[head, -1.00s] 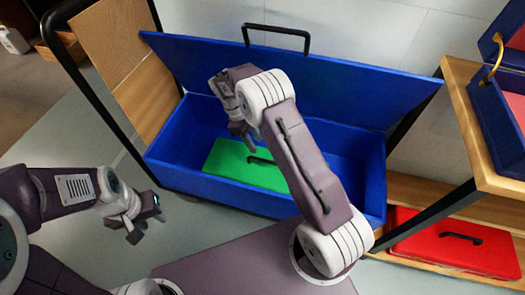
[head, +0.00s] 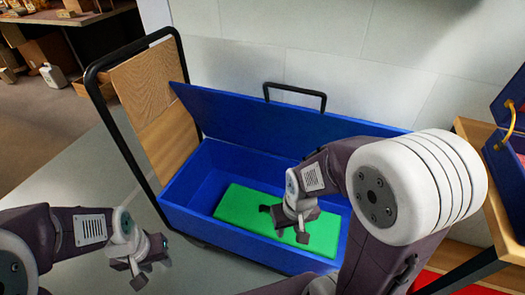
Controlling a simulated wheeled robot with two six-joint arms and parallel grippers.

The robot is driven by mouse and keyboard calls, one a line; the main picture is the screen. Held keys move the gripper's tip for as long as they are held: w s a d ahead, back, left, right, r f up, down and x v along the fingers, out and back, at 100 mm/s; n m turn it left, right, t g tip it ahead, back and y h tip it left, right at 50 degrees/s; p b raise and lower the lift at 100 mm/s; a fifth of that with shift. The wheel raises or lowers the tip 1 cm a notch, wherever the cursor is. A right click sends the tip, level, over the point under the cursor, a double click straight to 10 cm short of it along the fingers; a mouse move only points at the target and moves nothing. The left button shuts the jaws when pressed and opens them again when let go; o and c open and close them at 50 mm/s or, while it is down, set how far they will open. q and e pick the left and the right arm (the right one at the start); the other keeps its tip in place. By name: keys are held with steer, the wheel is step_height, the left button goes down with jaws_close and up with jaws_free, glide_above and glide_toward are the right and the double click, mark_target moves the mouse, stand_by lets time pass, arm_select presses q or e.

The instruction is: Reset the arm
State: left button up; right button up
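My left gripper (head: 139,273) is at the lower left, outside the blue box and apart from it. Its fingers are small and I cannot tell how far apart they are. My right gripper (head: 302,232) hangs over the open blue box (head: 190,213), in front of a flat green case (head: 240,208) lying on the box's floor. I cannot tell whether the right gripper touches the case. The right gripper hides part of the case. The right arm's big white joint covers the right part of the box.
The box's blue lid (head: 270,120) stands open, with a black handle (head: 295,90) on its top edge. A black-framed cart with a wooden panel (head: 150,90) stands at the left. A wooden shelf (head: 478,150) with blue cases is at the right. Grey floor (head: 80,180) is open at the left.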

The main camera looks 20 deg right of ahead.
step_height(320, 180, up, 40)
steer(key=p, duration=3.8)
